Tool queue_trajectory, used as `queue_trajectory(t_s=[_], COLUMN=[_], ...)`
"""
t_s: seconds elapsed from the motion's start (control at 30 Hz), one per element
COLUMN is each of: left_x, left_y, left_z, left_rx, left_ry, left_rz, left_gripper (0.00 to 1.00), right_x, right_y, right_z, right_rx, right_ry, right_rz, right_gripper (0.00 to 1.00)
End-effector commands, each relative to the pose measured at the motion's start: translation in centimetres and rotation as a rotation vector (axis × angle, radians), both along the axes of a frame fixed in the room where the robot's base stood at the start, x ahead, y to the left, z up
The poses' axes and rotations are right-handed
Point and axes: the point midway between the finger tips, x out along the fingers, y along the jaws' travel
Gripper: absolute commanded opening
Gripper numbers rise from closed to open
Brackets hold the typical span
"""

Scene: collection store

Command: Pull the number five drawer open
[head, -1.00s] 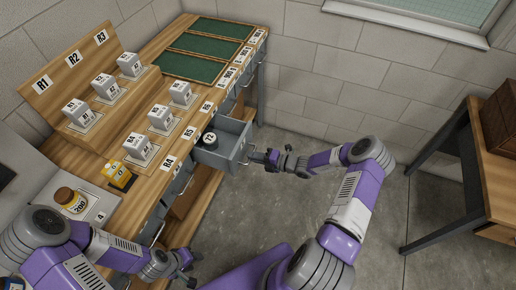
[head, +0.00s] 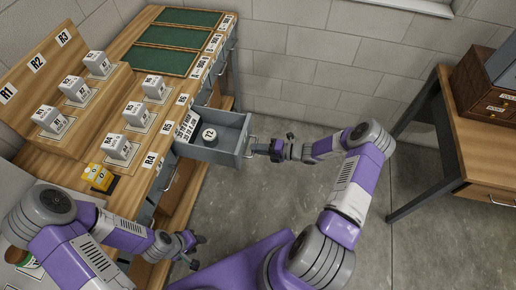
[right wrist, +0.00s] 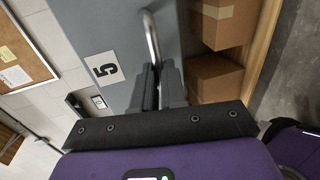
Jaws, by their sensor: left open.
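The number five drawer (head: 222,158) is grey and stands pulled out from the wooden cabinet bench, with its inside showing. It holds a dark round container with a white lid marked T2 (head: 209,135) and a printed card (head: 187,126). In the right wrist view the drawer front (right wrist: 100,33) bears a label reading 5 (right wrist: 105,69). My right gripper (head: 258,148) is at the drawer front, its fingers (right wrist: 157,88) closed together on the metal bar handle (right wrist: 151,38). My left gripper (head: 195,247) is open and empty, low beside the bench front.
The bench top carries several white boxes on labelled pads, a yellow box (head: 98,176) and green mats (head: 160,60). A second table (head: 470,145) with a wooden box (head: 485,95) stands at the right. The floor between them is clear. Cardboard boxes (right wrist: 215,80) show below the drawer.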

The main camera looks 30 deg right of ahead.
Motion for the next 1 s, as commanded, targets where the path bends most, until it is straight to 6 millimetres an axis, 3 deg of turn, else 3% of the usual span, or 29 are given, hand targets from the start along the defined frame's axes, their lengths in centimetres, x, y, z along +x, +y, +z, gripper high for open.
queue_trajectory(t_s=[0.03, 0.2, 0.53, 1.0], left_x=[0.0, 0.0, 0.0, 0.0], left_y=[0.0, 0.0, 0.0, 0.0], left_z=[0.0, 0.0, 0.1, 1.0], left_rx=[0.0, 0.0, 0.0, 0.0], left_ry=[0.0, 0.0, 0.0, 0.0], left_rz=[0.0, 0.0, 0.0, 0.0], left_gripper=[0.43, 0.43, 0.43, 0.43], right_x=[0.0, 0.0, -0.3, -4.5], right_y=[0.0, 0.0, -0.5, -5.4], right_z=[0.0, 0.0, 0.1, 1.5], right_rx=[-0.001, 0.0, -0.001, 0.0], right_ry=[0.001, 0.0, 0.0, 0.001], right_rz=[0.0, -0.001, -0.003, -0.002], right_gripper=[0.14, 0.36, 0.36, 0.36])
